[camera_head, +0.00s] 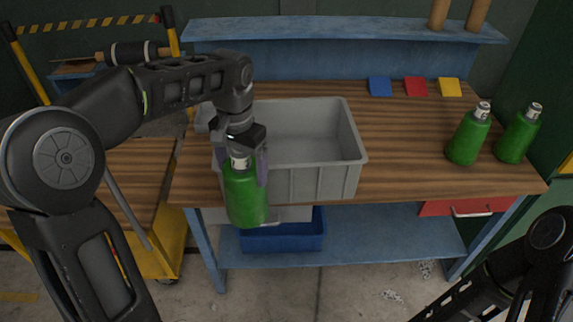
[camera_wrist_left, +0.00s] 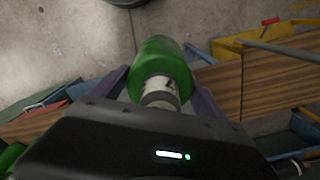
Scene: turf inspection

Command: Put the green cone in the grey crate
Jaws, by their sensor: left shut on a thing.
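I see no cone; the green things are bottles with pale necks. My left gripper (camera_head: 243,163) is shut on a green bottle (camera_head: 246,197), holding it by its upper part. The bottle hangs upright in front of the grey crate (camera_head: 325,183), near its left front corner and past the table's front edge. In the left wrist view, the held green bottle (camera_wrist_left: 163,68) sits between the fingers, with floor beyond it. The crate stands on the wooden table and its visible inside is empty. The gripper and bottle hide its left front part. My right gripper is out of view.
Two more green bottles, one nearer (camera_head: 467,140) and one farther right (camera_head: 517,137), stand at the table's right end. Blue (camera_head: 380,86), red (camera_head: 416,87) and yellow (camera_head: 451,87) squares lie at the back. A blue bin (camera_head: 285,238) sits on the lower shelf.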

